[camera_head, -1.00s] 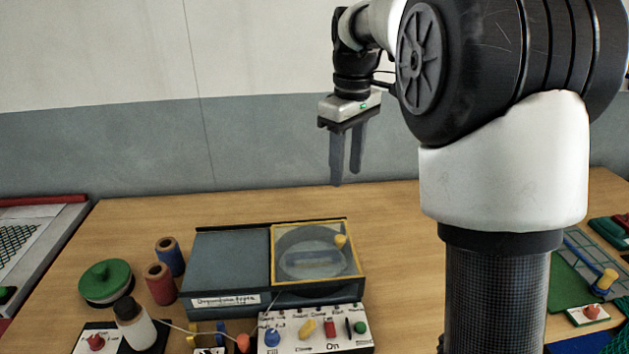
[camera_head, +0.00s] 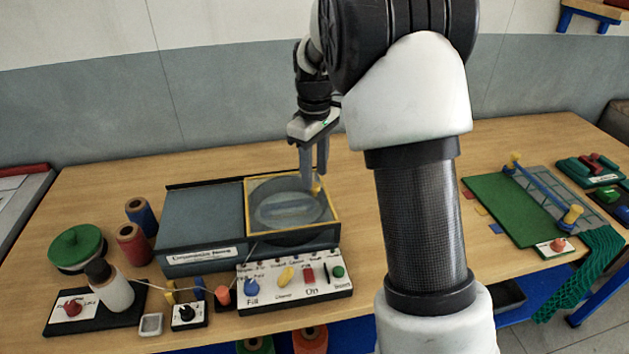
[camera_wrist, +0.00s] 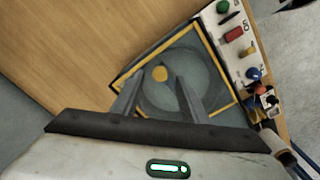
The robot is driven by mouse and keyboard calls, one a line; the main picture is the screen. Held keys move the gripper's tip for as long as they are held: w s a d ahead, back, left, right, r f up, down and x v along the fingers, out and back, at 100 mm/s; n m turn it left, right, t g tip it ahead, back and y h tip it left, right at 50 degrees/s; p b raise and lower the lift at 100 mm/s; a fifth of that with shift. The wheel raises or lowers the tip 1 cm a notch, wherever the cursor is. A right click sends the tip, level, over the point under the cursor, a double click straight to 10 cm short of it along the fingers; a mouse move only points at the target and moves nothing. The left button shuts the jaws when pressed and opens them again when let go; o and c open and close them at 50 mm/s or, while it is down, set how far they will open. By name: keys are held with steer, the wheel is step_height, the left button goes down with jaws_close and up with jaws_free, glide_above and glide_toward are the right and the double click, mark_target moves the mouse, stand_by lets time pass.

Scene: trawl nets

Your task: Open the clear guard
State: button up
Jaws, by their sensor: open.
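The clear guard (camera_head: 262,226) is a see-through panel with a yellow frame, lying closed over a round drum in the grey-blue machine (camera_head: 203,222). It also shows in the wrist view (camera_wrist: 205,80). A yellow knob (camera_head: 317,189) stands on the guard's right side. My gripper (camera_head: 312,180) points down at this knob. In the wrist view the knob (camera_wrist: 160,74) lies between the open fingers, near their tips (camera_wrist: 158,82). I cannot tell whether a finger touches it.
A white control panel (camera_head: 296,285) with several coloured knobs sits in front of the machine. Thread spools (camera_head: 133,244), a white bottle (camera_head: 113,290) and a green round lid (camera_head: 76,246) stand to the left. A green mat (camera_head: 515,212) lies to the right, with bare table between.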

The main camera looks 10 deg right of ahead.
steer(key=shift+f, duration=1.35)
jaws_close()
steer(key=p, duration=0.3)
glide_above(237, 208)
jaws_free()
step_height(237, 208, up, 18)
steer(key=p, duration=0.1)
steer(key=shift+f, duration=0.25)
